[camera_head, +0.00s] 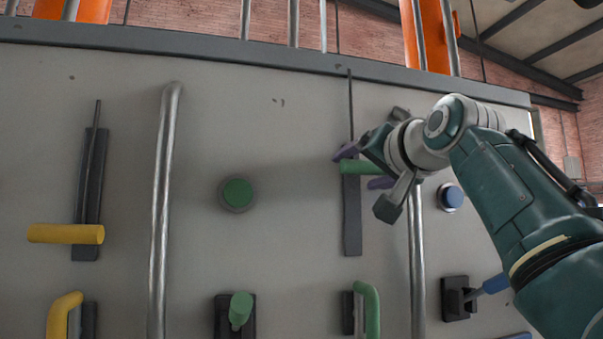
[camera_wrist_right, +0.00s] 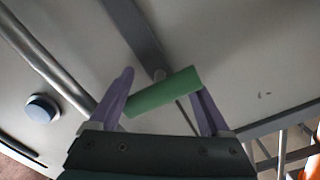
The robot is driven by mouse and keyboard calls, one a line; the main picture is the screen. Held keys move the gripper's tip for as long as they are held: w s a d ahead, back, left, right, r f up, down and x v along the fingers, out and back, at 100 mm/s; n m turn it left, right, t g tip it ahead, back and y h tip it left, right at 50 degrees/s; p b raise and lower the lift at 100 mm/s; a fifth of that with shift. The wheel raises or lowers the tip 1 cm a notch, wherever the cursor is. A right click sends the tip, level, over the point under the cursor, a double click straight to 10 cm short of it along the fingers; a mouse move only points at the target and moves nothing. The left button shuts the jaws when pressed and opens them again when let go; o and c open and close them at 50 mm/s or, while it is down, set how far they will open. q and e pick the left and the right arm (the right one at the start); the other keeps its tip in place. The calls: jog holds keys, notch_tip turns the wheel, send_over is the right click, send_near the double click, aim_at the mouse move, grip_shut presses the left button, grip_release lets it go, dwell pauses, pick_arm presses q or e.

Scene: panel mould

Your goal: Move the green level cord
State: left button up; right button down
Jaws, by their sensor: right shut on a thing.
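The green level cord's handle (camera_head: 352,168) is a short green bar lying across a dark vertical slot plate (camera_head: 352,220) on the grey panel. A thin dark cord rises above it. My right gripper (camera_head: 357,171) reaches in from the right, with its purple fingers above and below the handle. In the right wrist view the green handle (camera_wrist_right: 163,92) lies between the two purple fingers, and the gripper is shut on it. Part of the handle's right end is hidden by the gripper in the head view. My left gripper is not in view.
A yellow level handle (camera_head: 65,234) is at the left. A green button (camera_head: 238,193) and a blue button (camera_head: 451,197) flank the slot. Metal vertical bars (camera_head: 164,200) stand out from the panel. Green, yellow and blue handles line the bottom, including a green knob (camera_head: 240,308).

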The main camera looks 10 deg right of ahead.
grip_release()
jog(key=shift+r, duration=0.4)
jog(key=shift+s+d, duration=0.1)
jog(key=s, duration=0.9)
jog(key=shift+s+f, duration=0.2)
jog(key=shift+s, duration=0.2)
jog(key=shift+f, duration=0.1)
